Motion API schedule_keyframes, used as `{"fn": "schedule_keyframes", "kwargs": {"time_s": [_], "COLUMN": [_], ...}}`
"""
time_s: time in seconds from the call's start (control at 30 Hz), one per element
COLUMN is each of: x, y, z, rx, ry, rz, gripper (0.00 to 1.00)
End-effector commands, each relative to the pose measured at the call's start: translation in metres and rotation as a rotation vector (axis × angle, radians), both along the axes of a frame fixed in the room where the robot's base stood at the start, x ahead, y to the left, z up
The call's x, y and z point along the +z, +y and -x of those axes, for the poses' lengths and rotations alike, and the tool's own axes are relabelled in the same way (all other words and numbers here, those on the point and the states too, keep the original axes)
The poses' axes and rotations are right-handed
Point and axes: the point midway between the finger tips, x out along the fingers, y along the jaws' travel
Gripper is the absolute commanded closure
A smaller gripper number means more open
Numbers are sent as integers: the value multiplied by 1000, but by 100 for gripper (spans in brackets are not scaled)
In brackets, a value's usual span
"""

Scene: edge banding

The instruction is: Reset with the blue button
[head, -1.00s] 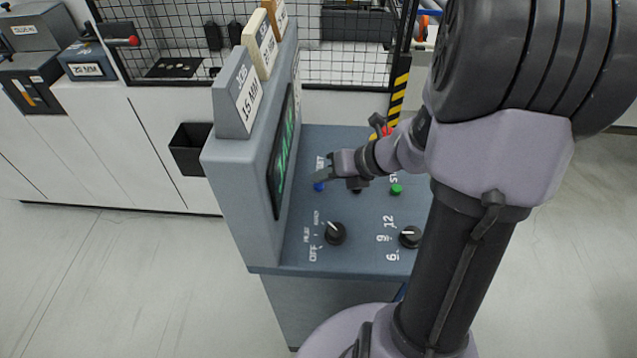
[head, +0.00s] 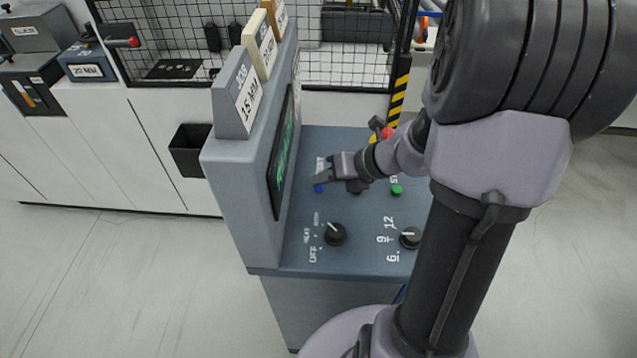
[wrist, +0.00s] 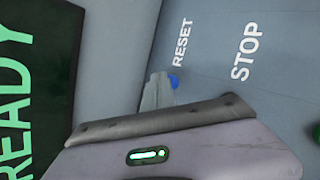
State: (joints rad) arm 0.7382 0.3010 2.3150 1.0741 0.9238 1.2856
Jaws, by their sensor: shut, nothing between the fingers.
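The blue button (head: 319,188) sits on the sloped grey control panel (head: 355,262), near the foot of the screen housing. In the wrist view the blue button (wrist: 174,82) lies just below the word RESET. My gripper (head: 322,179) is shut and empty, its fingertips right at the button and partly covering it in the head view. In the wrist view my fingertips (wrist: 161,82) are beside the button's left side. I cannot tell whether they touch it or whether it is pressed. The screen (wrist: 30,85) reads READY in green.
A green button (head: 397,190) and two black knobs (head: 336,233) (head: 410,237) are on the same panel. A red emergency button (head: 387,133) stands at its back edge. The screen housing (head: 235,190) rises close on the left, with a 15 MM block (head: 236,95) on top.

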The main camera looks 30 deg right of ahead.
Motion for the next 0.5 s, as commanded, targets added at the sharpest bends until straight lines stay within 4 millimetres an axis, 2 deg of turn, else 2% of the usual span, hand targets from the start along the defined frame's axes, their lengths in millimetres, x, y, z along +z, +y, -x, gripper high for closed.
{"fn": "schedule_keyframes", "kwargs": {"time_s": [0.2,0.5], "x": [15,15], "y": [0,0], "z": [0,0], "rx": [0,0], "ry": [0,0], "rz": [0,0], "gripper": [100,100]}}
